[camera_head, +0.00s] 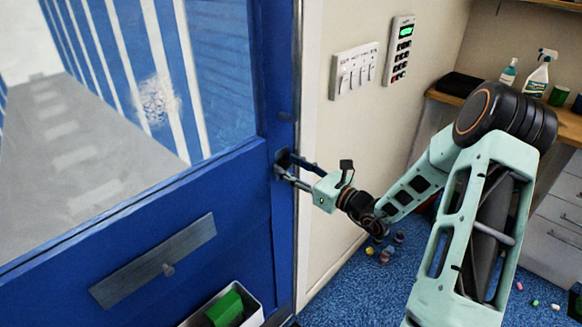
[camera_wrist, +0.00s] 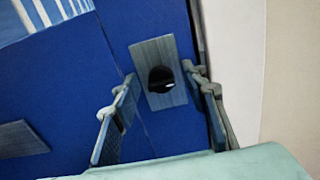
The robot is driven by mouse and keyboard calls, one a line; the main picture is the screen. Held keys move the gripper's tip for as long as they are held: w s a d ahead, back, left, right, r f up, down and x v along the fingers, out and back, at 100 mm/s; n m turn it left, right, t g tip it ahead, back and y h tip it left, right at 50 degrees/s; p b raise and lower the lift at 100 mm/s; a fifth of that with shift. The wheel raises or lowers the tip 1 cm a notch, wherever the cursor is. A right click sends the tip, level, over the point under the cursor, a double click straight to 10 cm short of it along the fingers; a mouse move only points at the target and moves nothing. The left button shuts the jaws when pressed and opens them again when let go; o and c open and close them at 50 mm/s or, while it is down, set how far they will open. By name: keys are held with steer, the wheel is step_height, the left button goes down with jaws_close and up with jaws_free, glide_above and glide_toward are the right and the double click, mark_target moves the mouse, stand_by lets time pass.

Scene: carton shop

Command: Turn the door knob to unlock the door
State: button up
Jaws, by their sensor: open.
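The blue door (camera_head: 130,215) has a large window and appears closed. Its dark round knob (camera_wrist: 161,79) sits on a grey metal plate (camera_wrist: 150,52) near the door's right edge. In the head view the plate (camera_head: 282,158) is small and the knob is mostly hidden by my fingers. My gripper (camera_head: 296,169) is at the plate, coming from the right. In the wrist view my gripper (camera_wrist: 160,84) is open, with one finger on each side of the knob. A gap shows between the fingers and the knob. I cannot tell how deep the knob lies between them.
A grey plate with a small peg (camera_head: 155,262) is lower on the door. A white bin (camera_head: 252,315) with a green item stands below. A switch panel (camera_head: 354,71) and keypad (camera_head: 401,48) are on the wall. A counter with spray bottle (camera_head: 537,76) is at right.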

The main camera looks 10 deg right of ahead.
jaws_close()
